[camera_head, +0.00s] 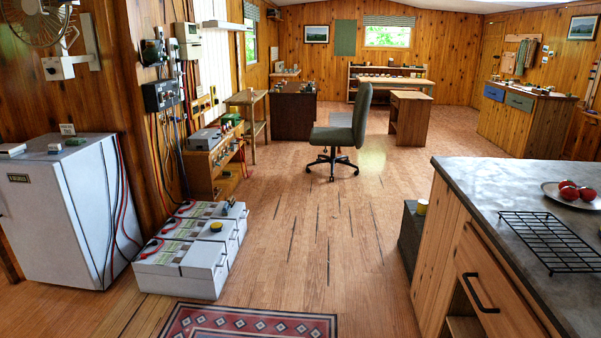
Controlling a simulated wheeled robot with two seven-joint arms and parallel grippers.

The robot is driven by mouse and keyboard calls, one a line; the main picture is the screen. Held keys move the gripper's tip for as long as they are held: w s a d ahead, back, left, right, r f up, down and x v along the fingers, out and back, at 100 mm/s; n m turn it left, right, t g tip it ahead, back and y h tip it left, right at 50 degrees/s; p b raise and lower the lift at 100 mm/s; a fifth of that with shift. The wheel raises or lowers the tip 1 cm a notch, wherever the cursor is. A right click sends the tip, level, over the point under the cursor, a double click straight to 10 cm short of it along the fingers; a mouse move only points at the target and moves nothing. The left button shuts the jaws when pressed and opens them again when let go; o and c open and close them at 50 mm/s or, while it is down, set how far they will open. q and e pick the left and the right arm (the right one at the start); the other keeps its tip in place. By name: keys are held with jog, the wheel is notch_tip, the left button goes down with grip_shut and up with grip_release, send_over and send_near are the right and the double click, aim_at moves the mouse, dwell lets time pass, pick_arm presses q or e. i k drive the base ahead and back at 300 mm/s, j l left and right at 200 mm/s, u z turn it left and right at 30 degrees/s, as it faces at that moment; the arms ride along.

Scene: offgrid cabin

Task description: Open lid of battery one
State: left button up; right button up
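A row of white battery boxes (178,280) sits on the wood floor at the left, beside the grey cabinet. The boxes run from the near end back toward the wall shelf. Their tops carry greenish labels, red cables and small dark and yellow round pieces. The lids appear closed. I cannot tell which box is battery one, as no number is readable. Neither of my grippers is in view.
A grey cabinet (68,208) with cables stands left of the boxes. A patterned rug (250,324) lies in front. A counter (480,195) with a wire rack (548,240) and a plate of red fruit fills the right. An office chair (340,135) stands farther back. The middle floor is clear.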

aim_at(203, 260)
jog(key=i+l+u, duration=0.1)
jog(key=i, duration=1.35)
jog(key=i+j, duration=0.15)
jog(key=i, duration=0.4)
jog(key=i+j, duration=0.1)
jog(key=i, duration=0.45)
jog(key=i+j, duration=0.15)
jog(key=i, duration=0.4)
